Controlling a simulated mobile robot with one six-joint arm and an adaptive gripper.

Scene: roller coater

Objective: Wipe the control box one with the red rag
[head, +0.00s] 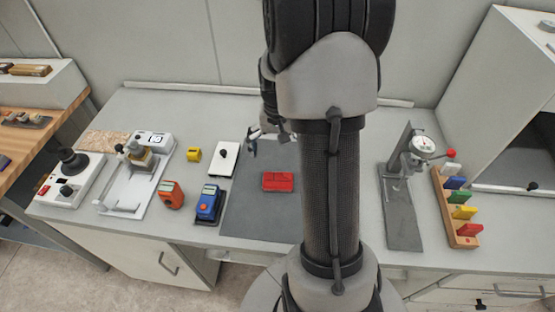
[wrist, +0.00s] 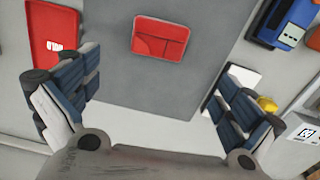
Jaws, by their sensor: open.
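A flat red item with fold-like lines (head: 278,181), which looks like the red rag, lies on a dark grey mat (head: 250,215). It also shows ahead of my fingers in the wrist view (wrist: 160,40). My gripper (head: 269,141) is open and empty, above the bench behind the mat. Its spread fingers also show in the wrist view (wrist: 157,76). A white box with a small screen (head: 155,140) stands at the back left, and a white box with black knobs (head: 68,182) at the far left. I cannot tell which is control box one.
Orange (head: 171,195) and blue (head: 208,204) meters stand left of the mat. A white plate with a black knob (head: 224,158) and a yellow item (head: 194,154) lie behind them. A dial gauge stand (head: 405,200) is at right. Another red object (wrist: 52,25) shows in the wrist view.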

